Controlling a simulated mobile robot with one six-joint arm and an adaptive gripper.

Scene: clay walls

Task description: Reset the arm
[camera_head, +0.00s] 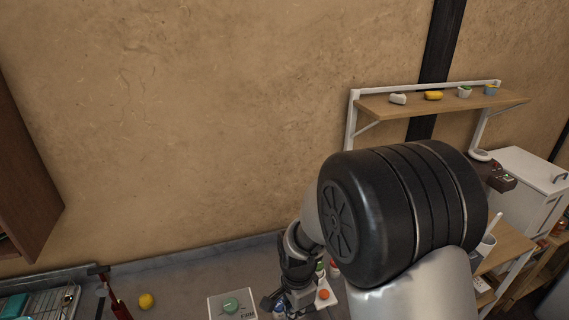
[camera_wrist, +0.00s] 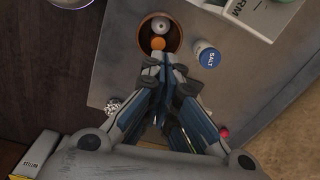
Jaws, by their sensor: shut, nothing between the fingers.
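My gripper (camera_wrist: 163,65) shows in the wrist view with its fingertips together and nothing between them. It points down over a grey counter, and its tips lie just below a round brown bowl (camera_wrist: 176,41) in the picture. A grey ball-like thing and an orange thing are in the bowl. In the head view my arm's large black joint and grey link fill the lower right. The gripper hangs behind them and its fingertips are hard to make out there.
A salt container (camera_wrist: 207,54) stands right of the bowl. A wall shelf (camera_head: 440,104) holds several small things. A dark wood cabinet (camera_head: 23,170) hangs at left.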

